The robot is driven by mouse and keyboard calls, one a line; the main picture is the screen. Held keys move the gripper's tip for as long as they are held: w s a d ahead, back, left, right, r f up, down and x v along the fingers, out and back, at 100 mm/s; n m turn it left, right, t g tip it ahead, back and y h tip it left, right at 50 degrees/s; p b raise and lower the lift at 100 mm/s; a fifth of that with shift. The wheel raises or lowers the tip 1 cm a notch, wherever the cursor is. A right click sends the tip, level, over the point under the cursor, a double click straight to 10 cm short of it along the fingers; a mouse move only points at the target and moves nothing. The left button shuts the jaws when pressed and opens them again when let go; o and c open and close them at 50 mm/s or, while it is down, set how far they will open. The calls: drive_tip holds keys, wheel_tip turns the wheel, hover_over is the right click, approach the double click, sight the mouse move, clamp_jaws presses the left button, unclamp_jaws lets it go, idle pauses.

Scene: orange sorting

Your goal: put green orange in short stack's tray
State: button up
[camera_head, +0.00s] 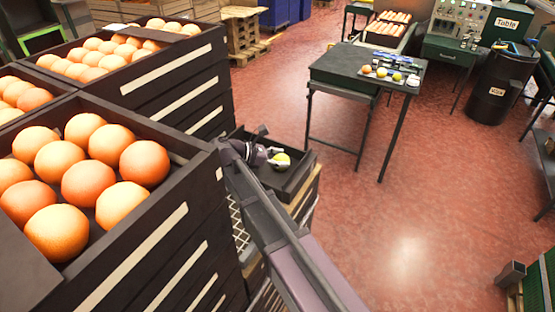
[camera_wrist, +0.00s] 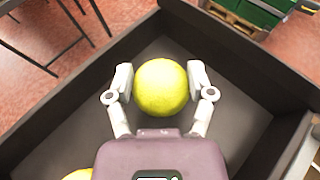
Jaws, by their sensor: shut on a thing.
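The green orange (camera_wrist: 161,87), yellow-green in colour, is between the two fingers of my gripper (camera_wrist: 160,84), which is shut on it. In the wrist view they are over the inside of a dark tray (camera_wrist: 248,118); I cannot tell whether the fruit touches its floor. In the head view the green orange (camera_head: 281,160) shows at my gripper (camera_head: 275,159), over the dark tray (camera_head: 300,180) on top of the short stack.
Tall stacks of dark trays (camera_head: 150,228) full of oranges stand close on the left. A green table (camera_head: 345,70) with several small fruits stands at the back right. A black bin (camera_head: 497,85) is farther right. The red floor between is clear.

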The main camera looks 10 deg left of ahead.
sight(276, 157)
drive_tip(key=shift+f, duration=0.1)
drive_tip(key=o, duration=1.1)
drive_tip(key=shift+o, duration=0.2)
drive_tip(key=p+v, duration=0.2)
drive_tip(key=v, duration=0.3)
drive_tip(key=shift+s+a+r, duration=0.1)
drive_tip(key=shift+a+r, duration=0.15)
drive_tip(key=shift+a, duration=0.1)
drive_tip(key=shift+p+v, duration=0.4)
drive_tip(key=shift+v, duration=0.45)
drive_tip(key=shift+s, duration=0.1)
